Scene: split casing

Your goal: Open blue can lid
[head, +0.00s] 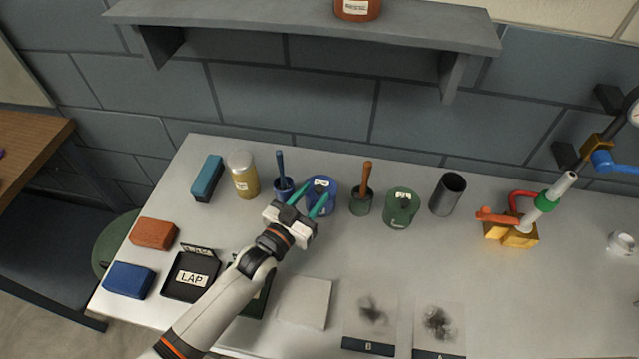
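The blue can (329,208) stands upright on the grey table, behind my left gripper. Its lid (320,183) is on top, with a pale label and a dark part in the middle. My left gripper (317,191) reaches over from the front left with its two teal fingers apart. The fingertips overlap the can's near left side in the picture; I cannot tell whether they touch it. Nothing shows held between them. The gripper hides part of the can. My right gripper is not in view.
Left of the can stand a blue pot with a brush (283,188) and a yellow jar (243,178). Right of it stand a green pot with an orange handle (361,203), a green can (398,214) and a dark open cup (447,195). A shelf (310,27) hangs above the back.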

